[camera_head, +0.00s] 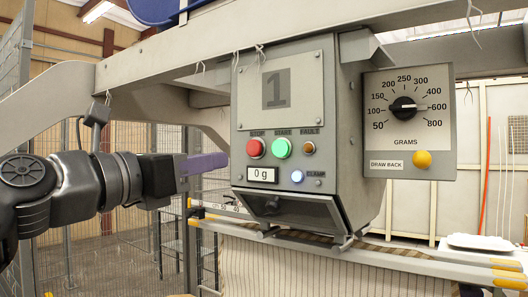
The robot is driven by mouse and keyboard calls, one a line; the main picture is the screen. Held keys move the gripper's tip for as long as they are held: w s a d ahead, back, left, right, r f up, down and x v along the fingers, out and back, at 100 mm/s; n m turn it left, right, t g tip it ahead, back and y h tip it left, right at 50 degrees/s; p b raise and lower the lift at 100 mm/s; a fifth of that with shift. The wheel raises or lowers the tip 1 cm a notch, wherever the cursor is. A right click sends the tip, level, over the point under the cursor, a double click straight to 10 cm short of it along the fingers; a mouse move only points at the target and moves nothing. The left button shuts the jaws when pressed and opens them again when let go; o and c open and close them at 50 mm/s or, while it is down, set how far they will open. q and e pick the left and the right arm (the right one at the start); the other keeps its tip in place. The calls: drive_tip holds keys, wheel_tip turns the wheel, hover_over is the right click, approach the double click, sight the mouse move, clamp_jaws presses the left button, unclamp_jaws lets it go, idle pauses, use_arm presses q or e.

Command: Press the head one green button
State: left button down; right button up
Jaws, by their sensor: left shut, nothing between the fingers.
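The head one control box (291,205), marked with a large "1", hangs from a grey beam in the head view. My left gripper (222,162) is shut and empty, with purple fingers pointing right. Its tip is a little left of the box, at about the height of the buttons. It appears apart from the green button. My right gripper is not in view.
A dial panel (408,140) in grams with a yellow DRAW BACK button (422,159) is on the right of the box. A display (263,174) reads 0 g, beside a lit CLAMP button (297,176). Striped fabric (330,268) hangs below. A mesh fence (25,80) stands at left.

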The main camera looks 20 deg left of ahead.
sight(277, 149)
use_arm(q)
drive_tip(key=p+x, duration=0.5)
drive_tip(key=x, duration=0.8)
drive_tip(key=shift+w+d+r, duration=0.1)
drive_tip(key=shift+w+d, duration=0.05)
drive_tip(key=shift+w, duration=0.05)
drive_tip(key=shift+w+d+p, duration=0.1)
drive_tip(key=shift+w+p, duration=0.15)
drive_tip(key=shift+p, duration=0.05)
